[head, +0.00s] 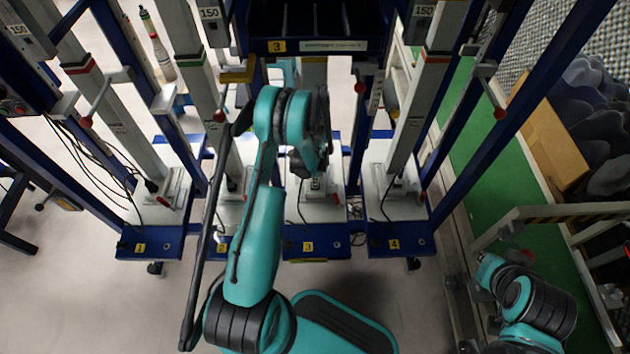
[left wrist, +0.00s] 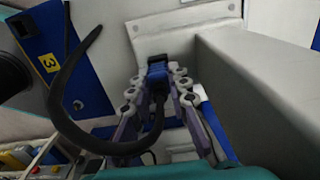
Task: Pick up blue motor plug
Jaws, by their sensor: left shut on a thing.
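The blue motor plug (left wrist: 157,70) shows in the left wrist view with a thick black cable looping out of it to the left. My left gripper (left wrist: 158,82) is shut on the plug, one linked finger on each side. The plug is close to the grey base plate of a column; I cannot tell if it is seated or apart. In the head view my left gripper (head: 316,181) is down at the foot of the column on stand 3, and its own wrist hides much of the plug.
Stand 3's blue base (head: 318,246) lies between stand 2 and stand 4 (head: 397,245), each with a tall grey column. Red-knobbed levers (head: 360,86) stick out near my arm. Loose black cables (head: 299,208) lie on the bases. The floor in front is clear.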

